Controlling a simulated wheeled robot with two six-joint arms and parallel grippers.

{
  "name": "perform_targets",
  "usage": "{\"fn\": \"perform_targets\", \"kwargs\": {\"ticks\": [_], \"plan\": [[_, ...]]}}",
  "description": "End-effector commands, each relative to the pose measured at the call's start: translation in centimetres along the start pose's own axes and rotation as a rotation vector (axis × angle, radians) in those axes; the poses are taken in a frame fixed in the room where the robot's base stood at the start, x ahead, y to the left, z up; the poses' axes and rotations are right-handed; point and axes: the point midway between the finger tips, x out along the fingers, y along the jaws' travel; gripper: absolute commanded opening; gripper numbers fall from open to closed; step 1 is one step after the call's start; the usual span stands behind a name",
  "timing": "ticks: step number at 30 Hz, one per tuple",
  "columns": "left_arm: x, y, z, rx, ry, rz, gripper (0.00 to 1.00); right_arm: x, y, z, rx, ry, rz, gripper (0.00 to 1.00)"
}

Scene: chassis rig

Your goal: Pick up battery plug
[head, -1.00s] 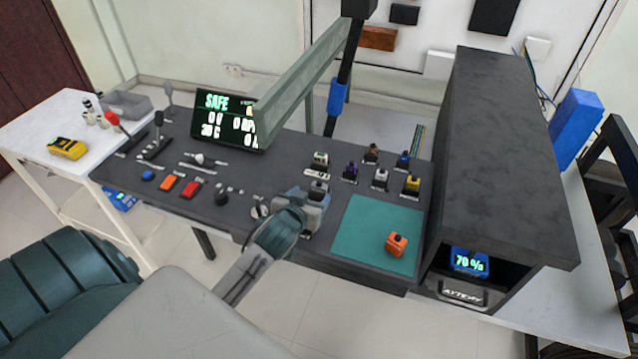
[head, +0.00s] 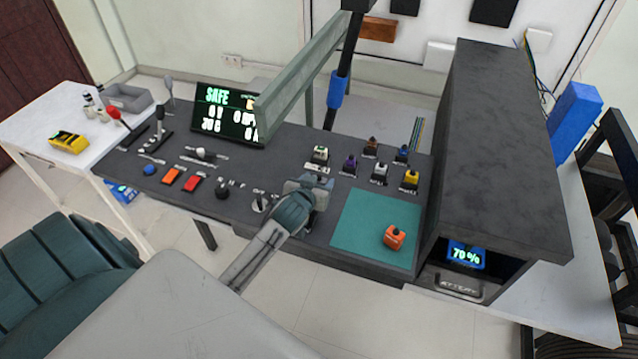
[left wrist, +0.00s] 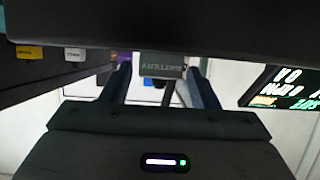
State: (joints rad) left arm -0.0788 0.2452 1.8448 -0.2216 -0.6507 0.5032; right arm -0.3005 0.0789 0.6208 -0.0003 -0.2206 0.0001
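My left gripper (head: 318,188) is over the front middle of the dark console, just left of the green mat. It hides most of what is under it. In the left wrist view its two fingers (left wrist: 162,88) are apart. A dark plate lettered BATTERY (left wrist: 162,66) shows between them, with gaps on both sides. A small dark part, possibly the battery plug, shows just below the plate; I cannot tell its shape. My right gripper is not in view.
An orange plug-like block (head: 394,237) sits on the green mat (head: 358,225). Several coloured plugs, including a yellow one (head: 410,179), stand behind it. A dark cabinet (head: 500,150) rises at right. A lit screen (head: 228,115) stands at back left.

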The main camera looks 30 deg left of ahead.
Motion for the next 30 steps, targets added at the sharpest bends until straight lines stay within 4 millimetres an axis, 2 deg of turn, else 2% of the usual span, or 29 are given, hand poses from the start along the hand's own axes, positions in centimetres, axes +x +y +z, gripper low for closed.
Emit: {"fn": "perform_targets", "kwargs": {"ticks": [1,5,6,16,23,25,30], "plan": [[0.0,0.0,0.0,0.0,0.0,0.0,0.44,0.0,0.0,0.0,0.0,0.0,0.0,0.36],[0.0,0.0,0.0,0.0,0.0,0.0,0.18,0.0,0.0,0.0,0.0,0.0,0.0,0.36],[0.0,0.0,0.0,0.0,0.0,0.0,0.16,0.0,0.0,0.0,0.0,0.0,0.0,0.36],[-0.1,0.0,-0.3,0.001,0.0,-0.001,0.16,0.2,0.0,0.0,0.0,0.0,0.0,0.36],[-0.9,0.0,-2.5,0.0,0.005,0.0,0.16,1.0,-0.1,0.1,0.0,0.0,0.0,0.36],[-1.4,0.0,-3.5,0.0,0.006,0.001,0.16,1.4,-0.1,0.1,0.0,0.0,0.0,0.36],[-5.0,1.2,-1.7,-0.003,-0.001,0.002,0.16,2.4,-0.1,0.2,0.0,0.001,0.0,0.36]]}}
